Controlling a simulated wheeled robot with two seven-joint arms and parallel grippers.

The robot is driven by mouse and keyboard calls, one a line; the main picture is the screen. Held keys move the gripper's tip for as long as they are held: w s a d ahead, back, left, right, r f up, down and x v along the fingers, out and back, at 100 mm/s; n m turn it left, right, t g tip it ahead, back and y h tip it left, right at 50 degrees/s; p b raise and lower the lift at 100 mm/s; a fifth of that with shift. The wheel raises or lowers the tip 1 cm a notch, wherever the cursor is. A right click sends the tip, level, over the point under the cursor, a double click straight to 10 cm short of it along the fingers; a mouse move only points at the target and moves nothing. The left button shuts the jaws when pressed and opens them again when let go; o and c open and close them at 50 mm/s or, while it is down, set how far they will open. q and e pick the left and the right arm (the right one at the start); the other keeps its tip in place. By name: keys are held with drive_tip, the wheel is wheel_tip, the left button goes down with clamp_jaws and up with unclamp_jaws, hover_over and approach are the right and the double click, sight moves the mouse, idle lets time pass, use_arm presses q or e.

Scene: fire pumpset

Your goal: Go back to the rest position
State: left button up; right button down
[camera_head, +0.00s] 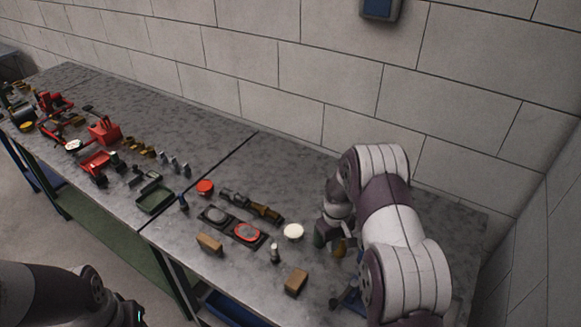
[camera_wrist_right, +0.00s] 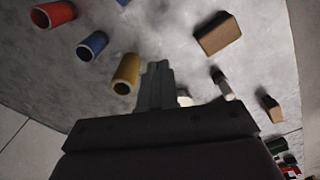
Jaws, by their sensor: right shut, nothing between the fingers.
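My right arm (camera_head: 392,215) reaches over the right part of the grey workbench (camera_head: 205,262). Its gripper (camera_head: 322,238) hangs over the bench, just right of a white round disc (camera_head: 293,232) and partly hidden by the arm. In the right wrist view its fingers (camera_wrist_right: 157,82) are together with nothing between them.
Blue (camera_wrist_right: 91,45) and red (camera_wrist_right: 53,14) cylinders are near the yellow one. Brown blocks (camera_head: 296,281) (camera_head: 209,243), a small bottle (camera_head: 275,253) and two dark plates with discs (camera_head: 247,233) lie left of the right gripper. A brick wall (camera_head: 300,60) stands behind the bench.

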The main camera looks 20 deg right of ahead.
drive_tip(key=s+a+r+b, duration=0.2)
drive_tip(key=s+a+r, duration=0.1)
drive_tip(key=s, duration=0.3)
drive_tip(key=s+a+r+m+t+b, duration=0.1)
drive_tip(key=s+a+r+b, duration=0.1)
drive_tip(key=s, duration=0.5)
drive_tip(key=s+a+r+m+b, duration=0.1)
drive_tip(key=s+a+r+b, duration=0.2)
drive_tip(key=s+a, duration=0.3)
drive_tip(key=shift+s+a+r+b, duration=0.35)
drive_tip(key=shift+s+b, duration=0.1)
drive_tip(key=shift+b, duration=0.1)
drive_tip(key=shift+w+d, duration=0.1)
drive_tip(key=shift+d, duration=0.05)
